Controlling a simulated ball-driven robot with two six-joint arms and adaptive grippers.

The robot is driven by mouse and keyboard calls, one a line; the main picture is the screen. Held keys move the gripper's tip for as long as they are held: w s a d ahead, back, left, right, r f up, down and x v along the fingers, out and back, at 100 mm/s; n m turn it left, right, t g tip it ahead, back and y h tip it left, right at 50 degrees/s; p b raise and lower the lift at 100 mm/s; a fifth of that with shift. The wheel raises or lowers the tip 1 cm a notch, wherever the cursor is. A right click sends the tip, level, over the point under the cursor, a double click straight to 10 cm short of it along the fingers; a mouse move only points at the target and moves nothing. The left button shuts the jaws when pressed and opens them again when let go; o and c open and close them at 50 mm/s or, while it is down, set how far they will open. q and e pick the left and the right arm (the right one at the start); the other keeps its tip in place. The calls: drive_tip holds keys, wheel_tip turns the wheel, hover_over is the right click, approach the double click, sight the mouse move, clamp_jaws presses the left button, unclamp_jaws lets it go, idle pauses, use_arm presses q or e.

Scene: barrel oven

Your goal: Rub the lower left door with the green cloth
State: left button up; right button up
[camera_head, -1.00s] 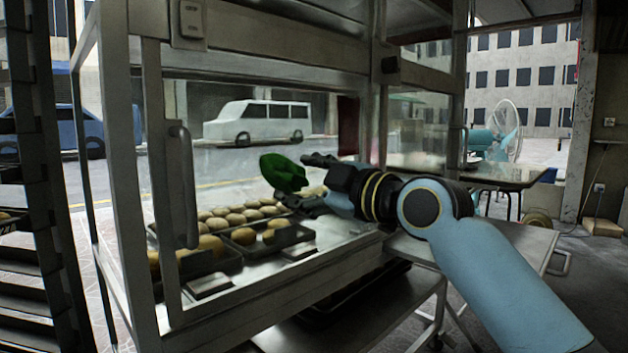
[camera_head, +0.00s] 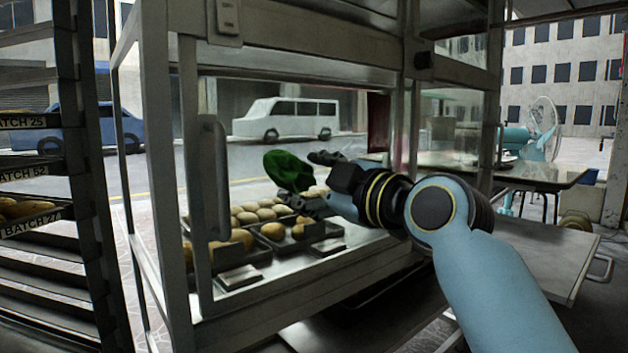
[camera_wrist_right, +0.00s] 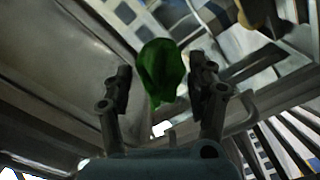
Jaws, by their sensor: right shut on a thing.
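The green cloth (camera_head: 287,171) is a crumpled dark green bundle at the tip of my right gripper (camera_head: 312,180), in front of the cabinet. The gripper is shut on it. In the right wrist view the cloth (camera_wrist_right: 161,74) shows between and just beyond the two fingers of the gripper (camera_wrist_right: 160,92). The lower left door (camera_head: 190,190) of the glazed cabinet has a pale metal frame and an upright handle (camera_head: 214,175). The cloth is to the right of that handle, and I cannot tell whether it touches anything. My left gripper is not in view.
Trays of buns (camera_head: 270,226) sit on the cabinet's lower shelf behind the gripper. A dark rack (camera_head: 75,165) with labelled bread batches stands at the left. A metal shelf (camera_head: 545,250) and a table (camera_head: 540,176) are at the right. A street with vehicles lies beyond the glass.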

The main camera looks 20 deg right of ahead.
drive_tip(key=shift+p+v, duration=0.55)
drive_tip(key=shift+v, duration=2.4)
drive_tip(key=shift+p+v, duration=0.4)
drive_tip(key=shift+v, duration=1.1)
